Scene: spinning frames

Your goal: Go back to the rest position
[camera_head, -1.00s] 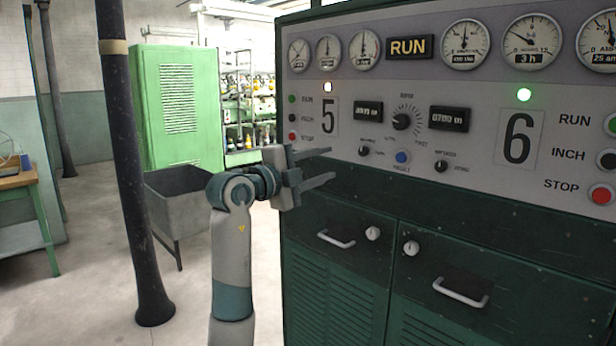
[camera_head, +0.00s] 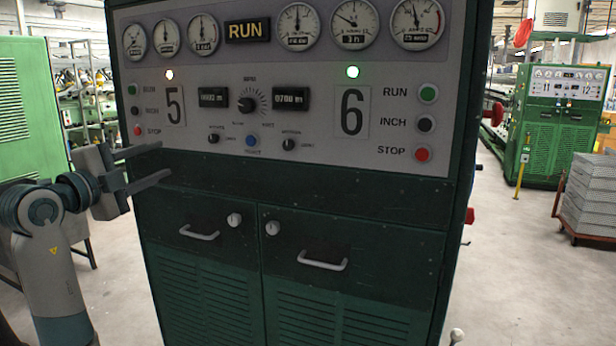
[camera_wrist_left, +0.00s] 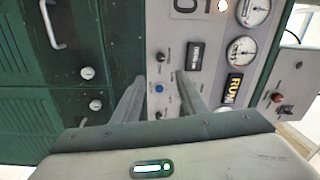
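My left gripper (camera_head: 152,165) shows at the left of the head view, in front of the left side of a green control cabinet (camera_head: 300,228). Its two fingers are apart with nothing between them. In the left wrist view the open fingers (camera_wrist_left: 156,90) point toward the cabinet's panel, around the line of sight to a blue button (camera_wrist_left: 159,88). I see no contact with the panel. My right gripper is in neither view.
A second cabinet (camera_head: 555,125) and a cart of stacked grey trays (camera_head: 588,195) stand at the right. Floor between them is clear.

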